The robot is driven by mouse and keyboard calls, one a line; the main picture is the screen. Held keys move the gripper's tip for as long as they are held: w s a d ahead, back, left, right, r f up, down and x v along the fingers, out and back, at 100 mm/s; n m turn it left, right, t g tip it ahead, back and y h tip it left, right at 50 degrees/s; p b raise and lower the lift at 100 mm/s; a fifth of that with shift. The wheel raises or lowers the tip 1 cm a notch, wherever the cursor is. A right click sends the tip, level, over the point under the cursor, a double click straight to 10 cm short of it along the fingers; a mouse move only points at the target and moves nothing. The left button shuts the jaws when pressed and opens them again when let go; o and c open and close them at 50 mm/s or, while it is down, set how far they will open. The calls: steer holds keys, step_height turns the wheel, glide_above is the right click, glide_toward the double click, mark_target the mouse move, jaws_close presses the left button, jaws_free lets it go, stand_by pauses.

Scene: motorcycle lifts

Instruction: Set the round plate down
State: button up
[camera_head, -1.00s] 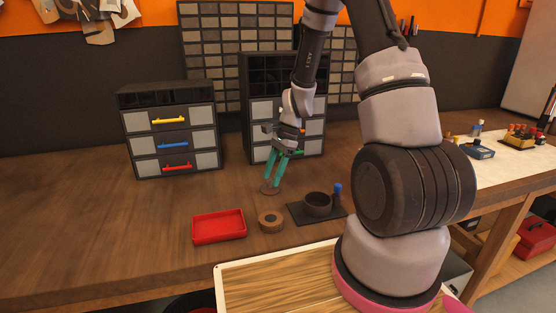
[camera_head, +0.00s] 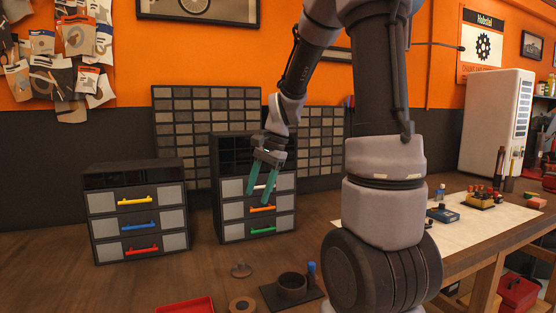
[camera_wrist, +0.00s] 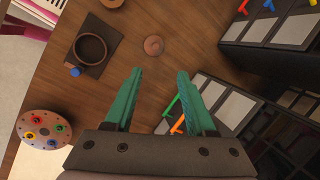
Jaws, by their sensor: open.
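The round plate (camera_head: 241,270) is a small brown disc lying on the wooden bench, in front of the right drawer unit. In the wrist view the plate (camera_wrist: 154,45) lies flat on the wood, beyond my fingertips and apart from them. My gripper (camera_head: 262,197) has teal fingers and hangs above the bench, in front of the right drawer unit. In the wrist view my gripper (camera_wrist: 163,75) is open with nothing between its fingers.
A wooden ring (camera_head: 242,305) and a red tray (camera_head: 186,307) are near the front. Two drawer units (camera_head: 138,222) (camera_head: 257,222) stand behind. Bench left of the plate is clear.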

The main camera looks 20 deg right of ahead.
steer(key=s+r+n+t+h, duration=0.1)
steer(key=s+r+n+t, duration=0.5)
steer(key=s+r, duration=0.7)
steer(key=shift+s+d+r+n, duration=0.3)
steer(key=shift+s+n, duration=0.5)
steer(key=shift+s, duration=0.1)
